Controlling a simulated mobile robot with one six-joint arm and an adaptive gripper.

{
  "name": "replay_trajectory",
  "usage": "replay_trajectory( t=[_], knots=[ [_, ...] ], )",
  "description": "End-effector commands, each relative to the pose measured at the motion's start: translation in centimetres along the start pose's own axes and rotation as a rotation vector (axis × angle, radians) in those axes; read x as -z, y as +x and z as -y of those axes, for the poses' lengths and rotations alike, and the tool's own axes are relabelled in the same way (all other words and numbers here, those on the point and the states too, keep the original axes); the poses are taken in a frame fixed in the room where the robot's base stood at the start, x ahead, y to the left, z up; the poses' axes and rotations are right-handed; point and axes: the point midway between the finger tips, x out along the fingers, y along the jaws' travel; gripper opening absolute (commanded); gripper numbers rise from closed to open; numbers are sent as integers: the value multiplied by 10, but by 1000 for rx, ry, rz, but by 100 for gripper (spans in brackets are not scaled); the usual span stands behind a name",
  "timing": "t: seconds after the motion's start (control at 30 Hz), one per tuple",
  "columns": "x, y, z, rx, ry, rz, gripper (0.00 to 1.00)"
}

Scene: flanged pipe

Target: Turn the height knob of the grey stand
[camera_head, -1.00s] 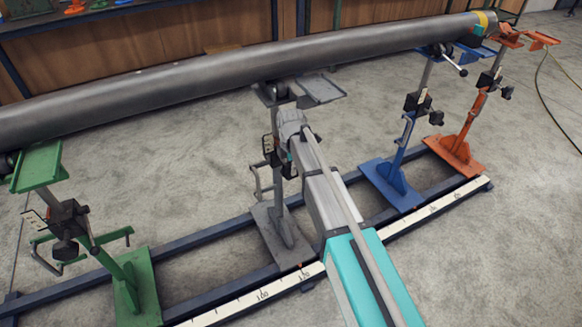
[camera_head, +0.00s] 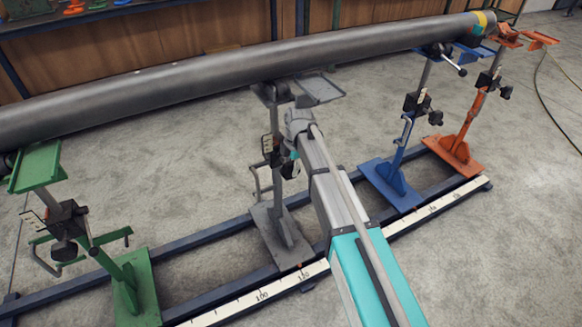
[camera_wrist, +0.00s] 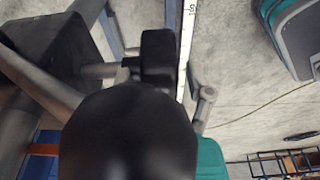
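The grey stand (camera_head: 268,226) is in the middle of the head view, upright on the rail frame under the pipe. Its dark clamp block (camera_head: 268,150) sits partway up the column. My gripper (camera_head: 289,167) is beside this block on its right, small and dark in the head view, and the height knob cannot be told apart from it there. In the wrist view, the black block (camera_wrist: 52,48) fills the upper left. A short grey shaft runs from it to a black knob-like piece (camera_wrist: 158,58). A large dark rounded shape covers the lower middle. The finger opening and any contact are hidden.
The long grey pipe (camera_head: 200,75) crosses above the stands. A green stand (camera_head: 130,285) is at left; blue (camera_head: 392,185) and orange (camera_head: 455,155) stands are at right. A white scale strip (camera_head: 432,208) runs along the front rail. Open floor lies in front.

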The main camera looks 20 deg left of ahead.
Motion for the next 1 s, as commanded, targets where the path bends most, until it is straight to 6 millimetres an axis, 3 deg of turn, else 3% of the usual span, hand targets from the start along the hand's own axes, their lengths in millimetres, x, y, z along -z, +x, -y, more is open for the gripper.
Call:
replay_trajectory(
  t=[0.63,1.0],
  knots=[
    [1,0,0,0,-1,16,74],
    [4,-6,0,-1,-1,142,74]
  ],
)
